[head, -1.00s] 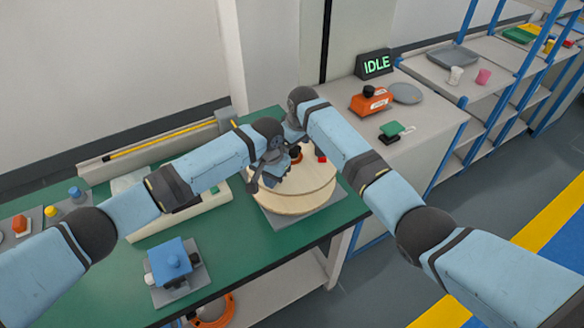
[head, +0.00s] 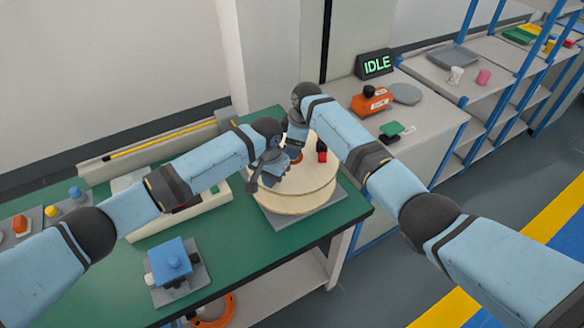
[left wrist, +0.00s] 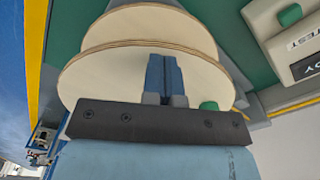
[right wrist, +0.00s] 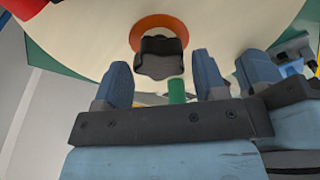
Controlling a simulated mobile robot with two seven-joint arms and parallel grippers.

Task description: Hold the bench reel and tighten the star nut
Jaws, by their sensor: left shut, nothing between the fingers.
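The bench reel (head: 320,195), with pale wooden flanges, sits on a grey plate at the green bench's right end. It also shows in the left wrist view (left wrist: 110,75). The black star nut (right wrist: 160,58) is at its orange hub, in front of my right gripper. My right gripper (right wrist: 165,80) is open, its blue fingers apart, with the nut beyond the gap and not gripped. A green pin (right wrist: 177,92) shows between the fingers. My left gripper (left wrist: 162,75) is shut and empty over the reel's flange; contact is unclear. In the head view, my grippers partly hide the hub.
A red and black piece (head: 321,152) is at the reel's far side. A blue box fixture (head: 170,263) stands on the bench front. A side counter holds an orange device (head: 370,102), a green block (head: 392,129) and an IDLE sign (head: 374,64).

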